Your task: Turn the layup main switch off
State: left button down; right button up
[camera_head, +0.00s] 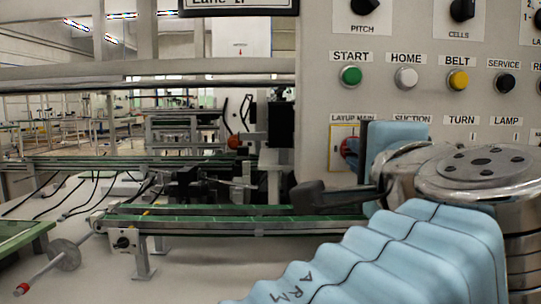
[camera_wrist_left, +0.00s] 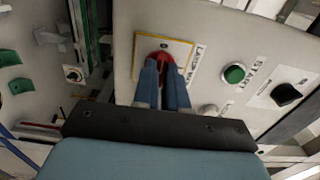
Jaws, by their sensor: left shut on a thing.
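The layup main switch is a red knob (camera_head: 350,147) on a yellow-edged plate (camera_head: 335,133) under the LAYUP MAIN label on the grey panel. My left gripper (camera_head: 364,150) is at the switch, its blue fingers against the knob and hiding part of it. In the left wrist view, the two fingers of my left gripper (camera_wrist_left: 163,75) are close together on the red knob (camera_wrist_left: 160,56), inside the yellow-edged plate (camera_wrist_left: 184,47). The knob's pointing direction is hidden. My right gripper is not in view.
The panel (camera_head: 315,110) also carries a green START button (camera_head: 350,76), a white HOME button (camera_head: 405,78), a yellow BELT button (camera_head: 457,80), a black SERVICE button (camera_head: 504,83) and dark knobs above. A green conveyor (camera_head: 200,212) runs across below and left of the panel.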

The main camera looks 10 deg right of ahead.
pick_arm(q)
jog(key=shift+f, duration=0.15)
jog(key=c, duration=1.2)
grip_release()
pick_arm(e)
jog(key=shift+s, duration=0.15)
